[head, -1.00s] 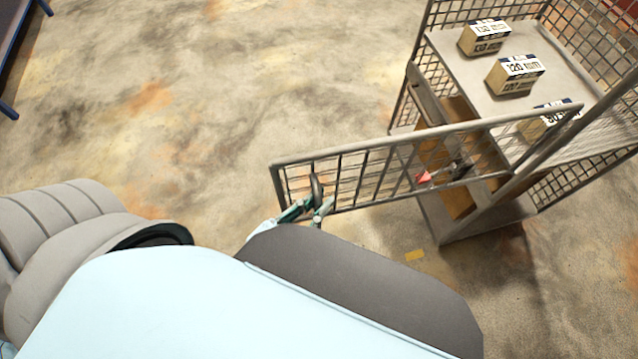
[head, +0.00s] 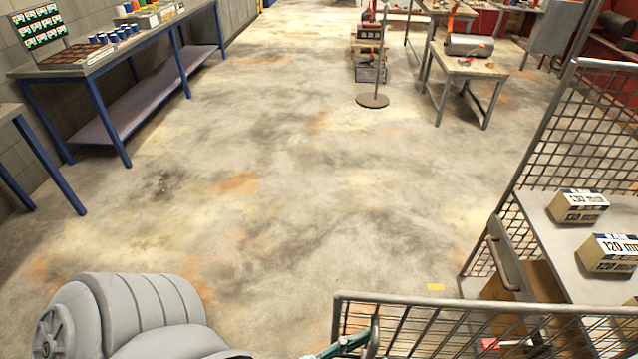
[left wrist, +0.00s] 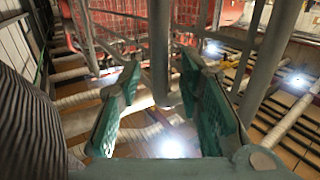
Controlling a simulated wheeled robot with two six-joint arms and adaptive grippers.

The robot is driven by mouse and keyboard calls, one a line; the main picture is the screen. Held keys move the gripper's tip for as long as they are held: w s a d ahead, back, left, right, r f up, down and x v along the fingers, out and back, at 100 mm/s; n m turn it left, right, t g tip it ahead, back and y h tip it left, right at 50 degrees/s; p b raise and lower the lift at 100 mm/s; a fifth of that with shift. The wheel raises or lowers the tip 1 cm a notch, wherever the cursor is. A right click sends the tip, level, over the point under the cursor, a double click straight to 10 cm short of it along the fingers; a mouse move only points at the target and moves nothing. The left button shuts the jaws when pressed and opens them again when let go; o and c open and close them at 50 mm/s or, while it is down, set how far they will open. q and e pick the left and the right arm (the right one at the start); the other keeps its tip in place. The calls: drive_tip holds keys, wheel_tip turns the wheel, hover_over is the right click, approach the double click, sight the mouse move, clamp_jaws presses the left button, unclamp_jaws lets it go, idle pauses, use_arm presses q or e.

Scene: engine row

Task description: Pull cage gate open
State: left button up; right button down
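The cage gate (head: 440,305), a grey frame with wire mesh, runs across the bottom right of the head view. It stands swung out from the cage (head: 590,130), its free end to the left; its lower part is cut off. A curved dark handle (head: 374,338) is on the free end. My left gripper (head: 345,345) is beside this handle at the bottom edge, partly cut off. In the left wrist view its two green fingers (left wrist: 162,108) are apart, with a vertical grey bar (left wrist: 160,50) between them and gaps on both sides. My right gripper is not in view.
Marked boxes (head: 578,206) stand on the cage's shelf (head: 545,225). A blue-legged bench (head: 100,65) is at the left. A stand with a round base (head: 372,100) and a work table (head: 465,68) are at the back. The floor between is clear.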

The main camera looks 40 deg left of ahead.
use_arm(q)
drive_tip(key=v, duration=1)
drive_tip(key=shift+s, duration=0.15)
drive_tip(key=shift+a, duration=0.1)
drive_tip(key=a+f+g+y+b, duration=0.1)
drive_tip(key=a+f+g+y, duration=0.25)
drive_tip(key=f, duration=1.15)
drive_tip(key=a+f+g+y+b, duration=0.2)
drive_tip(key=a+f+g, duration=0.25)
drive_tip(key=f, duration=1.05)
drive_tip(key=s+a+f+n+g, duration=0.3)
drive_tip(key=s+f+g, duration=0.5)
drive_tip(key=s+f, duration=0.3)
wheel_tip(320, 180, down, 4)
drive_tip(key=shift+a+y, duration=0.15)
drive_tip(key=shift+y, duration=0.3)
